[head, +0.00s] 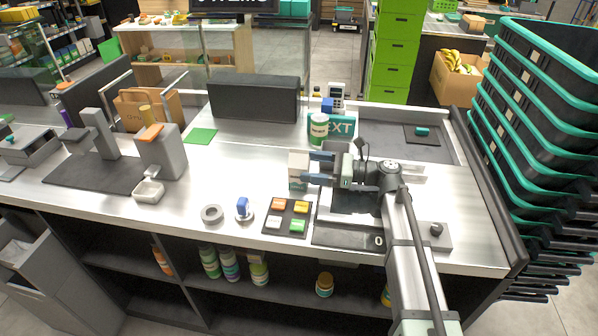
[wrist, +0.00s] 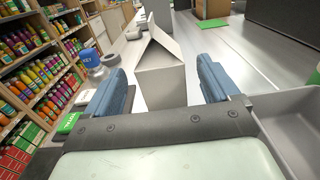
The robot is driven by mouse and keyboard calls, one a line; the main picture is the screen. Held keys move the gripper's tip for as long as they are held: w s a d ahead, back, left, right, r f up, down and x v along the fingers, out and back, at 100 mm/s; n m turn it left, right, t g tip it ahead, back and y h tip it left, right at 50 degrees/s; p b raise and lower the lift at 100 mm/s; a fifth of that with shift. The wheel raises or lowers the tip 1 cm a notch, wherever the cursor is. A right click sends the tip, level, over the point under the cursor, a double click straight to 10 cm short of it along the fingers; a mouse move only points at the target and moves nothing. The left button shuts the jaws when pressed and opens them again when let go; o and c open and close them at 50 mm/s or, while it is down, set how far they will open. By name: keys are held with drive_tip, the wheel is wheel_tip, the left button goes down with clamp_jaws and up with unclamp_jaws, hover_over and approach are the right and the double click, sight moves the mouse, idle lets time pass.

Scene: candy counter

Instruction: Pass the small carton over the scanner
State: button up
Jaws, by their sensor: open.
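The small carton (head: 298,168) is white with a gabled top and stands upright on the counter, left of my arm. In the wrist view the carton (wrist: 164,78) stands between my two blue fingers, with a gap visible on each side. My gripper (head: 312,169) is open around it, and the fingers partly hide it in the head view. A dark plate (head: 350,203), which looks like the scanner, lies below and right of the carton, partly hidden by my arm. A dark panel showing a "0" (head: 345,237) is in front of it.
A green-and-white can (head: 319,130) and a NEXT sign (head: 343,127) stand behind.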

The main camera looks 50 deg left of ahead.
sight(293, 164)
drive_tip(key=shift+x, duration=2.9)
drive_tip(key=c, duration=1.3)
drive_tip(key=shift+r, duration=0.1)
drive_tip(key=shift+c, duration=0.2)
